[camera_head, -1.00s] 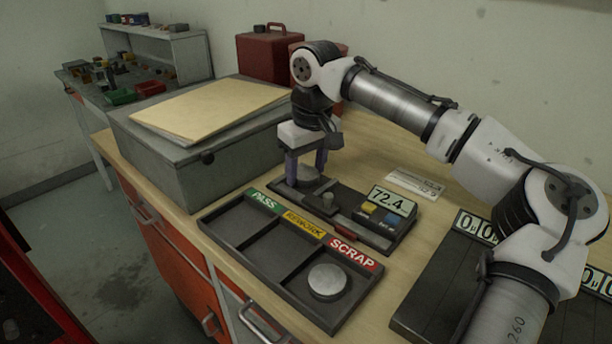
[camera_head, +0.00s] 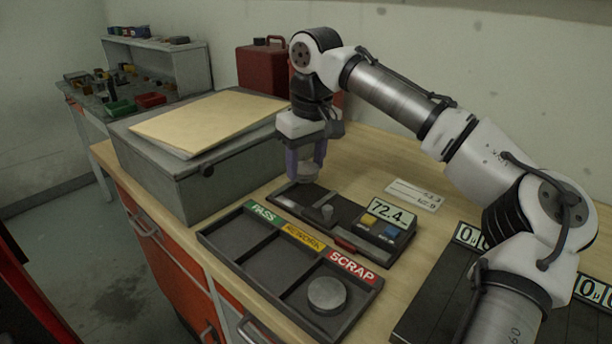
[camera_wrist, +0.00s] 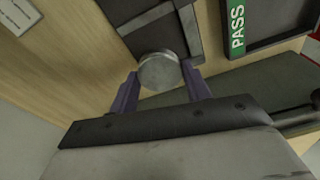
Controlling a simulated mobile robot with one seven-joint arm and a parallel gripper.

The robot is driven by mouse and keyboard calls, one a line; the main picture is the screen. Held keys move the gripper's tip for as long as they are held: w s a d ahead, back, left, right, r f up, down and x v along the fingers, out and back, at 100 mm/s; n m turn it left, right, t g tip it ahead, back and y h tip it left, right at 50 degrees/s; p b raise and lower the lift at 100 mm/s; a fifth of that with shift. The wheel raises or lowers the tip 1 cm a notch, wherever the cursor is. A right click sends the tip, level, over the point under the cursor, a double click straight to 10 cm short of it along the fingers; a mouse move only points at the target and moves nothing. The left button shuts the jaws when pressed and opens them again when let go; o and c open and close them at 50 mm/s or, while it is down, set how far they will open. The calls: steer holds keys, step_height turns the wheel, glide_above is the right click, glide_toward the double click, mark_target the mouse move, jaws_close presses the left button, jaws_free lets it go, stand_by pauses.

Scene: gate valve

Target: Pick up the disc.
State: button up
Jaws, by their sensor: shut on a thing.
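My gripper (camera_head: 306,166) is shut on a grey metal disc (camera_head: 308,173), just above the far left end of the dark gauge base (camera_head: 285,192). In the wrist view the disc (camera_wrist: 159,71) sits between the two purple fingers, and a dark plate of the gauge lies behind it. The gauge's display (camera_head: 390,212) reads 72.4. A second grey disc (camera_head: 327,293) lies flat in the SCRAP compartment of the sorting tray (camera_head: 215,240).
The PASS and REWORK compartments are empty. A grey box (camera_head: 190,190) with a folder (camera_head: 205,118) on top stands left of my gripper. A red case (camera_head: 262,65) is behind. A white label card (camera_head: 413,194) lies right of the gauge.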

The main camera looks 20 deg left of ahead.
mark_target(306, 168)
step_height(306, 168, up, 24)
steer(key=p, duration=0.7)
